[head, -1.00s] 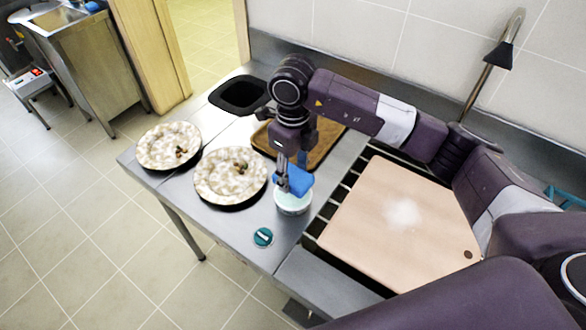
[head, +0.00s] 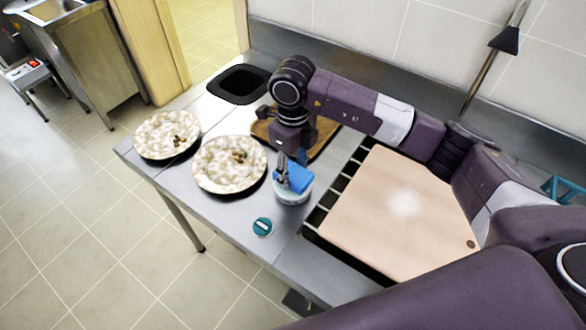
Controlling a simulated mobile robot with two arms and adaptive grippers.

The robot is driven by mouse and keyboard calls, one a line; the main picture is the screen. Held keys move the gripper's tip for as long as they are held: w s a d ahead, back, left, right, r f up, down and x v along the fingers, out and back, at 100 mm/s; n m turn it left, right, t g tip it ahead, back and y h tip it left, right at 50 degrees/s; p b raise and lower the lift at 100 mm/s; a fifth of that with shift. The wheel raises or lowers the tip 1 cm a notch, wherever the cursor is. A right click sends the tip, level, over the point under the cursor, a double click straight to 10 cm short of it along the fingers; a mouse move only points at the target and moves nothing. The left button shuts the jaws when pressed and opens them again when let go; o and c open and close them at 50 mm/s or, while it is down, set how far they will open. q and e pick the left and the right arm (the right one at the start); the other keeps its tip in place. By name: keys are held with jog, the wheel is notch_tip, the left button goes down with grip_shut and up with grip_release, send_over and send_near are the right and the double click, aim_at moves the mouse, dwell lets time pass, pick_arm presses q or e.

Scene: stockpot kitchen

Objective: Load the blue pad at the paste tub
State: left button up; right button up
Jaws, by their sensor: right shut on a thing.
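My right gripper (head: 284,178) is shut on the blue pad (head: 298,178) and holds it at the mouth of the paste tub. The paste tub (head: 293,196) is a small white round tub on the steel counter. The pad covers most of the tub's opening, so the paste and the exact contact are hidden. A teal round lid (head: 262,227) with a white mark lies on the counter in front of the tub. My left gripper is not in view.
Two speckled plates (head: 229,188) (head: 167,150) with small brown bits stand left of the tub. Behind are a brown wooden board (head: 322,142) and a black basin (head: 240,84). A large pale board (head: 396,225) with a white patch lies on the right over a slatted rack.

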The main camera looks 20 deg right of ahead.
aim_at(293, 172)
jog(key=shift+f+b, duration=0.45)
jog(key=shift+f, duration=0.05)
dwell(0.4)
jog(key=shift+f, duration=0.1)
dwell(1.5)
jog(key=shift+r+p, duration=1.45)
jog(key=shift+r, duration=2.15)
